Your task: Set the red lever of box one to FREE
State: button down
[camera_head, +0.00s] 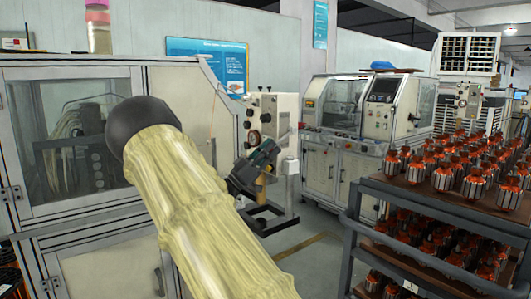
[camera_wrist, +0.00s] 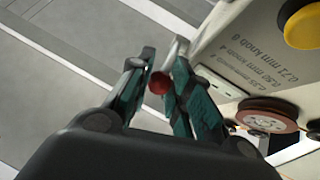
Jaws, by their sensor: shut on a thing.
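Box one seems to be the off-white box (camera_head: 270,110) with dark knobs and a gauge, near the middle of the head view; I see no box number. Its side panel (camera_wrist: 222,45) fills the upper right of the wrist view, with printed wire sizes and knob numbers. The red ball of the lever (camera_wrist: 158,84) sits between my gripper's teal fingers, and a pale metal rod (camera_wrist: 178,47) shows behind the fingertips. My gripper (camera_wrist: 160,72) is shut on the red lever. In the head view my gripper (camera_head: 274,150) is at the box's lower front. I see no FREE marking.
A yellow knob (camera_wrist: 303,27) and a reddish pulley (camera_wrist: 265,117) are on the box, right of my fingers. A dark rack (camera_head: 350,215) with several copper-wound armatures stands at right. A windowed cabinet (camera_head: 40,72) is at left. Grey floor shows below the box.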

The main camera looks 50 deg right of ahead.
jog(key=shift+s+d+f, duration=0.15)
jog(key=shift+d+f, duration=0.1)
jog(key=shift+f, duration=0.1)
dwell(0.3)
jog(key=c, duration=1.3)
grip_release()
jog(key=shift+d, duration=0.15)
jog(key=shift+f, duration=0.1)
jog(key=v, duration=1.2)
